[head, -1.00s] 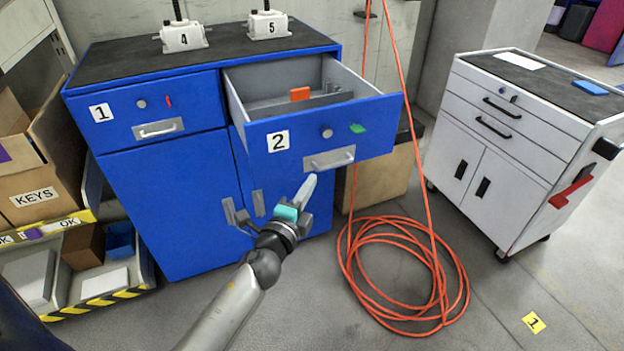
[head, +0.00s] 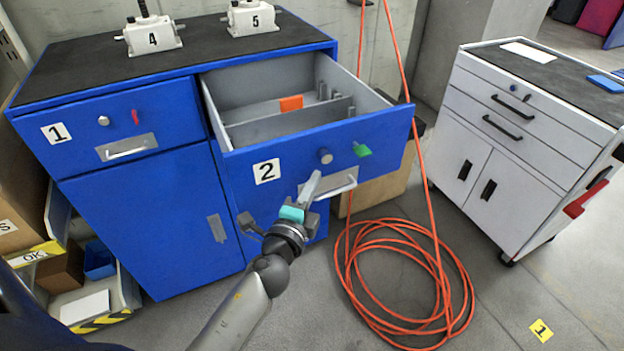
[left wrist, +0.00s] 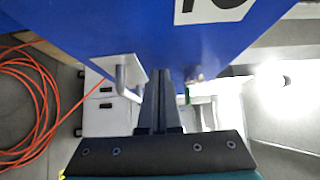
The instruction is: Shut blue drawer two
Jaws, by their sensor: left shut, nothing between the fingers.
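Blue drawer two (head: 225,167) is pulled well out of the blue cabinet (head: 130,215). Its front carries a "2" label, a round knob, a green tag (head: 361,150) and a metal handle (head: 340,184). My left gripper (head: 314,178) is shut and empty, with its fingertips at the drawer front, just left of the handle and below the knob. In the left wrist view the shut fingers (left wrist: 160,95) point at the blue drawer front (left wrist: 120,35); I cannot tell whether they touch it. My right gripper is not in view.
An orange block (head: 291,103) lies inside the drawer. Drawer one (head: 75,145) is shut. Screw jacks 4 (head: 152,38) and 5 (head: 250,18) stand on top. An orange hose (head: 400,270) is coiled on the floor, before a white cart (head: 510,150).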

